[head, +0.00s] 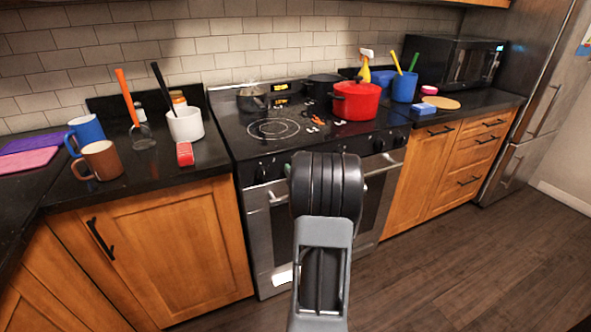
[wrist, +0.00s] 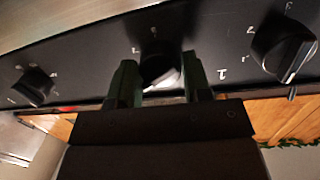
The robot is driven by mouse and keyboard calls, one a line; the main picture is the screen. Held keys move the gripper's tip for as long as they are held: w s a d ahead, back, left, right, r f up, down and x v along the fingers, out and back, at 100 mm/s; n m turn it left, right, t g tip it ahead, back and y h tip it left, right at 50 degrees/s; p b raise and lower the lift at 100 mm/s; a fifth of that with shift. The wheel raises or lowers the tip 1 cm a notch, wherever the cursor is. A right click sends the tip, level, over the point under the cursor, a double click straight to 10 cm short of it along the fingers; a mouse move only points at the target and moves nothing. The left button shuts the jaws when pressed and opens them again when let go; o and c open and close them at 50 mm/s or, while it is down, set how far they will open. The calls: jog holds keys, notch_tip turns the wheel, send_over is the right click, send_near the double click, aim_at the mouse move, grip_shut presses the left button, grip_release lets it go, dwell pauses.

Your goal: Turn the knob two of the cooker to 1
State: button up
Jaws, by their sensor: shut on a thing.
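The cooker (head: 236,135) stands in the middle of the counter, with a row of black knobs on its dark front panel. In the wrist view, my gripper (wrist: 158,82) is shut on the middle knob (wrist: 158,68), with one dark green finger on each side. The knob's lower part looks pale and bright; its exact pointer angle is hard to read. A white "1" is printed right of the right finger. Another knob (wrist: 35,86) is at the left and one (wrist: 284,46) at the right. In the head view my arm hides the fingers and the held knob.
A red pot (head: 356,101) and dark pans stand on the hob. Mugs, a white utensil pot (head: 185,125) and a red-and-white item (head: 185,154) are on the left counter. A blue utensil cup (head: 404,87) and microwave (head: 455,62) are on the right. The floor at right is clear.

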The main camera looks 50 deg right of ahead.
jog(key=o, duration=0.9)
jog(key=p+v, duration=0.1)
jog(key=v, duration=1.2)
jog(key=shift+s+a, duration=0.15)
jog(key=shift+s, duration=0.25)
